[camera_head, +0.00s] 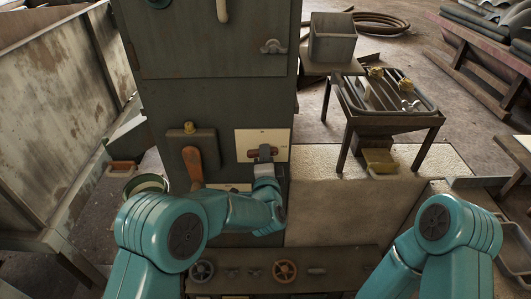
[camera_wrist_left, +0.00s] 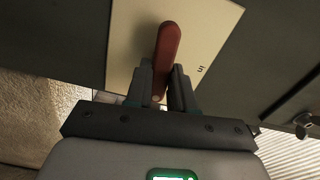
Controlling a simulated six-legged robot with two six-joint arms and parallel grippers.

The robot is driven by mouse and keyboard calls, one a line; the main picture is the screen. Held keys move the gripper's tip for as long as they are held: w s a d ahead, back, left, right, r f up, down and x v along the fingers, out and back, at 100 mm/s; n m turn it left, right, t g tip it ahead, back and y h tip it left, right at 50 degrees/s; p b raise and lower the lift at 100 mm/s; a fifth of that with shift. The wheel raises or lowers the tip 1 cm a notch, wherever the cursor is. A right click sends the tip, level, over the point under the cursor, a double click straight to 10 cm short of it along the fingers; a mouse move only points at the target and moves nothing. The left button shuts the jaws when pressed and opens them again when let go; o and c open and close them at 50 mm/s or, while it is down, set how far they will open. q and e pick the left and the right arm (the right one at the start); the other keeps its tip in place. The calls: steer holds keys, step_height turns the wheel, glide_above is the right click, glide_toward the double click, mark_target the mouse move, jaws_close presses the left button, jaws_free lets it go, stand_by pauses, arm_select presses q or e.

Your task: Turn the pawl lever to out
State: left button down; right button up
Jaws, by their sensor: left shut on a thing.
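The pawl lever (camera_wrist_left: 168,42) is a red, rounded handle on a pale plate with small dark markings. In the head view this plate (camera_head: 278,138) is on the front of the dark green cabinet, and my left gripper (camera_head: 265,155) hides most of the lever. In the left wrist view my left gripper (camera_wrist_left: 160,95) is shut on the lever, with one finger on each side of it. The lever's end sticks out past the fingers. My right gripper is out of view; only part of my right arm shows.
An orange-brown handle (camera_head: 193,163) sticks out of the cabinet left of the plate. Two handwheels, one grey (camera_head: 201,271) and one brown (camera_head: 285,271), are on a low panel below. A metal table (camera_head: 395,117) with a tray stands at the right.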

arm_select(q)
steer(key=shift+m, duration=0.7)
steer(key=c, duration=1)
jaws_free()
steer(key=s, duration=1.6)
steer(key=shift+s, duration=0.15)
steer(key=shift+a, duration=0.1)
